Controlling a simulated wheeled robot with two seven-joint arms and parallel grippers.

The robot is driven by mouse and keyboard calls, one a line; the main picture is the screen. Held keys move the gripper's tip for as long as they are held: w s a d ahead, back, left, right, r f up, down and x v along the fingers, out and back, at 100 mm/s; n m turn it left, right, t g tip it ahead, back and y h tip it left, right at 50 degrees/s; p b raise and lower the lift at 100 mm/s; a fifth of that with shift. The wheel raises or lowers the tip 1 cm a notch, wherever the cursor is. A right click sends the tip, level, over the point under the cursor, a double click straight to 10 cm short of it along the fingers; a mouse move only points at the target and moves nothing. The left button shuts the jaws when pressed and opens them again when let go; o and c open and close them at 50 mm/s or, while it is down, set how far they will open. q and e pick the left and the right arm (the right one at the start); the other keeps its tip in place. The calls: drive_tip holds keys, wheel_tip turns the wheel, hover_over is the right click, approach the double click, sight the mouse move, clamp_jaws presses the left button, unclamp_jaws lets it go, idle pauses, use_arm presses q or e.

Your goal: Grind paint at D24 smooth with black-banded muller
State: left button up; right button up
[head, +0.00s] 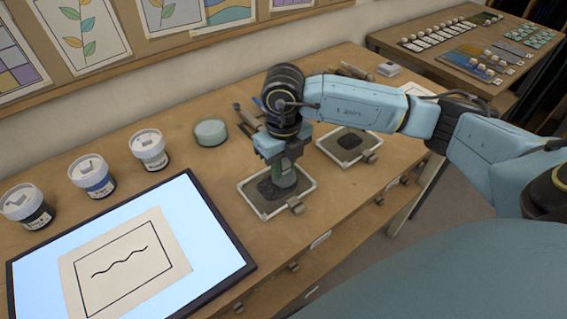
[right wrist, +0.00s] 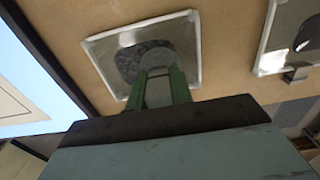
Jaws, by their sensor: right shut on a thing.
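My right gripper (head: 283,171) points down over the nearer grinding slab (head: 246,198) and is shut on a muller (head: 286,182). The muller's base is over or on the dark paint patch (head: 266,189); I cannot tell whether it touches. In the right wrist view the green fingers (right wrist: 161,92) hold the grey muller (right wrist: 157,66) over the dark paint (right wrist: 131,58) on the pale-rimmed slab (right wrist: 108,80). The muller's band colour and any D24 label cannot be made out. My left gripper is not in view.
A second slab (head: 330,147) with a dark patch lies to the right. A lit panel (head: 214,237) with a wavy-line drawing is at the left. Several lidded jars (head: 149,148) and a round pale green tub (head: 210,132) stand behind. Tools (head: 245,117) lie behind the gripper.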

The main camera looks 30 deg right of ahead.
idle(0.8)
drive_tip(key=shift+f+b, duration=0.2)
drive_tip(key=shift+b, duration=0.25)
drive_tip(key=shift+f, duration=0.3)
idle(0.4)
